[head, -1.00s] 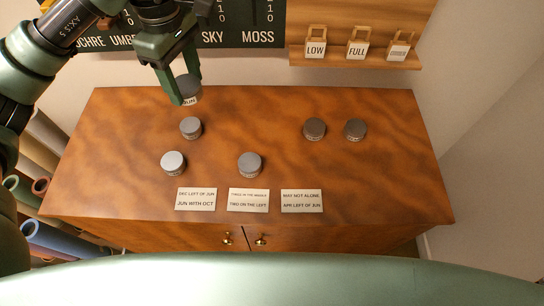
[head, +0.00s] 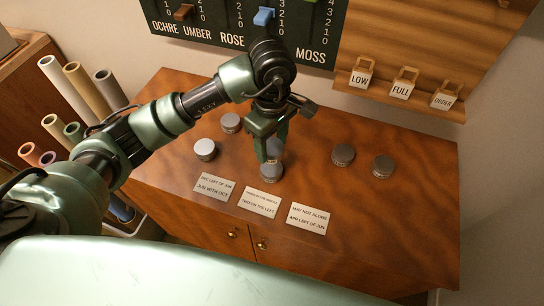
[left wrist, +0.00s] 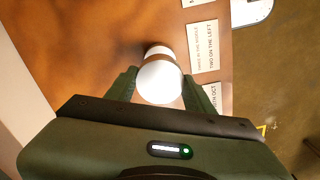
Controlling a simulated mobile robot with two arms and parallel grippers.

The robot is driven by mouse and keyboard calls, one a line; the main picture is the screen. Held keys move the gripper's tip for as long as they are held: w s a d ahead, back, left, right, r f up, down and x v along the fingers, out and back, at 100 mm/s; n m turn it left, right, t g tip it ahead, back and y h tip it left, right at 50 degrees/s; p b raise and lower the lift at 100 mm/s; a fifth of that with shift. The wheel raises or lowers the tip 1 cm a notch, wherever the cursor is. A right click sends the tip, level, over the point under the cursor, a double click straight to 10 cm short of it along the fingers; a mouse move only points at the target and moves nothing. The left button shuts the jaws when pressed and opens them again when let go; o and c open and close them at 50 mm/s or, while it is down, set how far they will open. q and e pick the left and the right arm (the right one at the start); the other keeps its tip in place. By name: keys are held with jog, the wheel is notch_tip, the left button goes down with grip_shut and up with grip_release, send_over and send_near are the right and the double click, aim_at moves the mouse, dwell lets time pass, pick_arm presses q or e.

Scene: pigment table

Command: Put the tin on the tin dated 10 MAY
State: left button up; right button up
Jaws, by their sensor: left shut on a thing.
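My left gripper (head: 271,150) is shut on a dark grey tin (head: 276,147), partly hidden by the fingers in the head view. In the left wrist view the held tin (left wrist: 160,84) shows its pale round lid between the fingers. Directly below it a grey tin (head: 271,172) stands on the cabinet top, behind the middle card. The held tin overlaps this one in the picture; I cannot tell whether they touch. The dates on the tins are too small to read. My right gripper is not in view.
Two tins stand at left, one farther back (head: 231,122) and one nearer (head: 205,149). Two more stand at right, (head: 343,154) and its neighbour tin (head: 383,166). Three clue cards, one in the middle (head: 259,201), lie along the front edge. The right of the cabinet top (head: 400,220) is clear.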

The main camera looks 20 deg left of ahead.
aim_at(272, 168)
pick_arm(q)
notch_tip(272, 168, down, 3)
jog(key=shift+r, duration=0.15)
notch_tip(272, 168, down, 3)
jog(key=shift+f+p, duration=0.2)
jog(key=shift+p, duration=0.35)
jog(key=shift+f, duration=0.15)
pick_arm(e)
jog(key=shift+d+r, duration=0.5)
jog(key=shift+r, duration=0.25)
pick_arm(q)
jog(key=shift+f, duration=0.2)
jog(key=o, duration=1.4)
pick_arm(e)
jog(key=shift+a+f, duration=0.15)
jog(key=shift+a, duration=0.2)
pick_arm(q)
jog(key=shift+r, duration=0.15)
